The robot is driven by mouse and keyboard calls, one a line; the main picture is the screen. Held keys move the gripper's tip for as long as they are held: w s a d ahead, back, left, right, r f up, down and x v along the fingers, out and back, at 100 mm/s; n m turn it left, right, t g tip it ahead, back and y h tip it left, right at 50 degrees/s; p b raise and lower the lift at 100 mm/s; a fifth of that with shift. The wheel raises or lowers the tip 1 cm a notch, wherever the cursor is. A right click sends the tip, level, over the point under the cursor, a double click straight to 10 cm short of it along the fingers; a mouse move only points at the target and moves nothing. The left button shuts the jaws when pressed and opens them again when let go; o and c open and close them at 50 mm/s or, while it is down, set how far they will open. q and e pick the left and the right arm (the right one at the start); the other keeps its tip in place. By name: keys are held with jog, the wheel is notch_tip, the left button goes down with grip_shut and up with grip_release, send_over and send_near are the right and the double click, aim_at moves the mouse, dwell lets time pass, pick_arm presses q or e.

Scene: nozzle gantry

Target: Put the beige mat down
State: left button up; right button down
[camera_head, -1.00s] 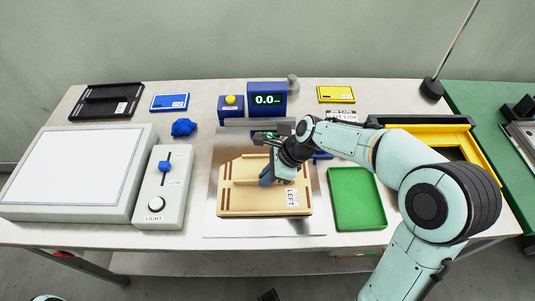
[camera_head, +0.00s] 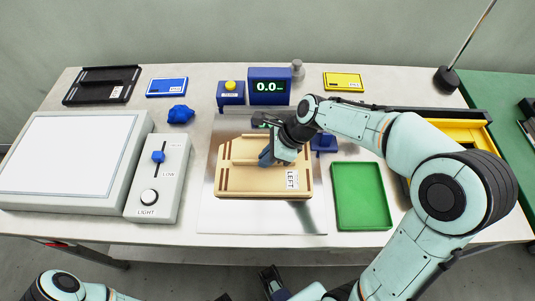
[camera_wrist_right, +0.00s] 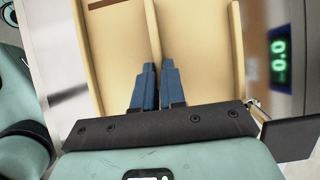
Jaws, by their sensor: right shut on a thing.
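The beige mat (camera_head: 236,184) is a tan plate with raised ribs, brown strips and a "LEFT" label. In the head view it is over the silver plate (camera_head: 262,217) in the middle of the table. I cannot tell whether it touches the plate or hangs just above it. My right gripper (camera_head: 267,158) is shut on the mat's middle rib; in the right wrist view its blue fingers (camera_wrist_right: 157,88) close around that rib. A dark and blue part that may be my left gripper (camera_head: 272,281) shows at the bottom edge, its jaws unclear.
A green tray (camera_head: 361,196) lies right of the plate. A grey light control box (camera_head: 160,178) and white panel (camera_head: 68,160) are at left. A blue scale display (camera_head: 268,87) and yellow-button box (camera_head: 231,94) stand behind. A blue lump (camera_head: 180,114) lies back left.

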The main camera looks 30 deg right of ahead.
jog(key=shift+w+a, duration=0.1)
jog(key=c, duration=1.6)
grip_release()
jog(key=shift+f, duration=0.15)
jog(key=o, duration=0.4)
jog(key=p+v, duration=0.2)
jog(key=v, duration=1)
